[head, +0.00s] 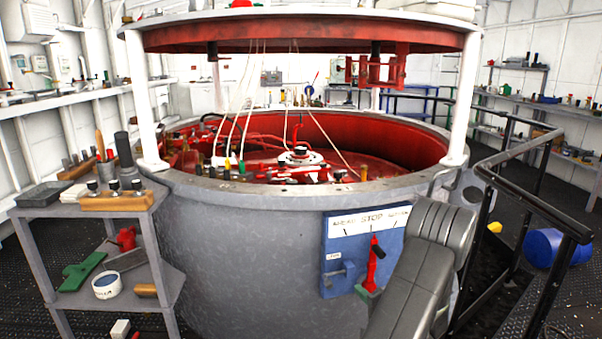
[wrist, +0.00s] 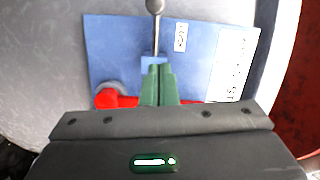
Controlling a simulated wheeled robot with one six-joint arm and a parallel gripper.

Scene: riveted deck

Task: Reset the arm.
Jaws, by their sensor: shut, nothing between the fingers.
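My gripper (head: 364,291) has green fingers, closed together with nothing between them; they also show in the wrist view (wrist: 158,84). It is in front of the lower part of a blue panel (head: 337,228) on the drum's side. A red lever (head: 372,262) stands roughly upright on the panel, below the word STOP; its lower part is hidden behind my gripper. In the wrist view red parts (wrist: 109,98) show on both sides of my fingers. A small latch handle (head: 340,272) with a steel ball-ended rod (wrist: 155,30) lies just beyond my fingertips; I cannot tell whether they touch.
The big grey drum (head: 235,250) has a red interior and white posts. A grey cart (head: 60,208) with tools stands at the left. Black railings (head: 530,200) and a blue cylinder (head: 552,247) are at the right. My arm covers the panel's right side.

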